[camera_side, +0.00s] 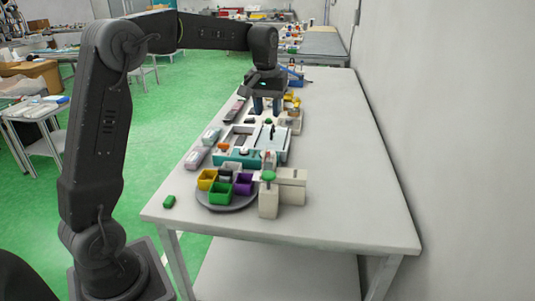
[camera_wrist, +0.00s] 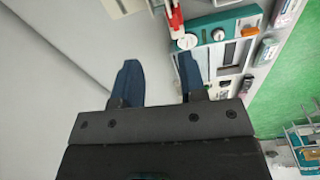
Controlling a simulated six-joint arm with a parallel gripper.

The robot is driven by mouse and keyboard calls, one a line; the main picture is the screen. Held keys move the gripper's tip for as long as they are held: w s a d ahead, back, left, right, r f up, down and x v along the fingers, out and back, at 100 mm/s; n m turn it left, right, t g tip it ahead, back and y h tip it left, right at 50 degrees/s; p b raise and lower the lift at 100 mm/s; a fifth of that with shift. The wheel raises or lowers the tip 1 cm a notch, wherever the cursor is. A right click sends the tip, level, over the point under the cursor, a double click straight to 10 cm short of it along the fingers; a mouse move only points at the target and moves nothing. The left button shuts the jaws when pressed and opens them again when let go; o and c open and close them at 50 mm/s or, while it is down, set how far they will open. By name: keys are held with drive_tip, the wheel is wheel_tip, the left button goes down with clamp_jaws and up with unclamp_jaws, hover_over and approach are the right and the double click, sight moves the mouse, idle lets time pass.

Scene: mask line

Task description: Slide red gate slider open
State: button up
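A red part (camera_wrist: 175,18), which looks like the red gate slider, stands at the top of the wrist view beside a teal panel (camera_wrist: 238,18). A white piece touches it, and its top is cut off by the picture edge. I cannot tell whether the gate is open or closed. My gripper (camera_side: 267,106) is above the far half of the table, its two blue fingers pointing down. In the wrist view the fingers of my gripper (camera_wrist: 160,70) are apart with nothing between them. The red part lies ahead of the right finger, apart from it. I cannot single it out in the side view.
The white table (camera_side: 340,180) has free room along its right side, by the wall. Nearer than my gripper are a teal block (camera_side: 232,157), a round tray (camera_side: 233,207) with coloured bins and a cream block (camera_side: 291,186).

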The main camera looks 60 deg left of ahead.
drive_tip(key=w+a+f+n+g, duration=0.1)
drive_tip(key=w+a+f+n, duration=0.15)
drive_tip(key=a+f, duration=0.2)
drive_tip(key=shift+m, duration=0.45)
drive_tip(key=f, duration=0.8)
drive_tip(key=w+f, duration=0.1)
drive_tip(key=f, duration=0.4)
drive_tip(key=shift+a, duration=0.2)
drive_tip(key=shift+c, duration=0.2)
clamp_jaws()
